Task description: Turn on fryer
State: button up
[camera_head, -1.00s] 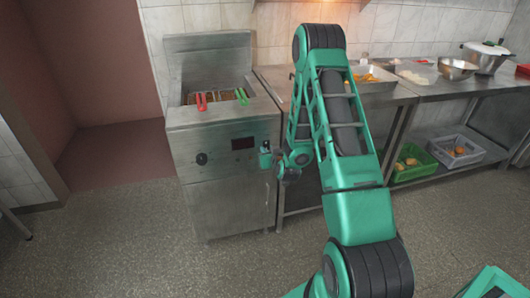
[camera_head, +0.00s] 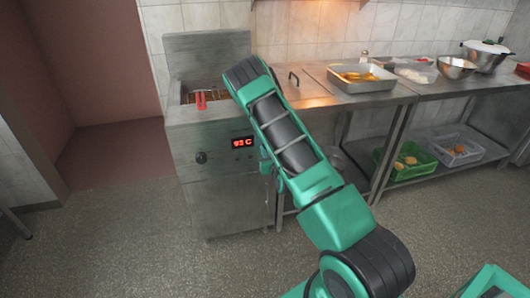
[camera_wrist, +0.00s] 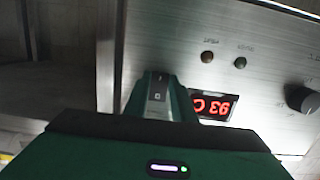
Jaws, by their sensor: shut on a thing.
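The steel fryer (camera_head: 228,205) stands at left centre in the head view. Its display (camera_head: 243,142) is lit red and reads about 93 C. It also shows upside down in the wrist view (camera_wrist: 214,106). A black knob (camera_head: 201,158) is on the left of the panel; it shows at the right in the wrist view (camera_wrist: 301,98). My gripper (camera_head: 265,162) is at the panel's right end, beside the display. It is shut on a control there, which its own body hides. In the wrist view my gripper (camera_wrist: 160,90) is up against the panel.
A red basket handle (camera_head: 200,100) shows above the fryer. A steel counter (camera_head: 318,95) to the right carries a tray of food (camera_head: 361,80) and bowls. Green (camera_head: 408,163) and grey crates (camera_head: 456,151) are on the lower shelf. The floor in front is clear.

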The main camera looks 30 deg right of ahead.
jog(key=shift+w+a, duration=0.3)
jog(key=shift+a, duration=0.1)
jog(key=o, duration=1.1)
jog(key=shift+c, duration=0.2)
jog(key=shift+a, duration=0.15)
jog(key=d+v, duration=0.1)
jog(key=v, duration=1)
jog(key=shift+s, duration=0.15)
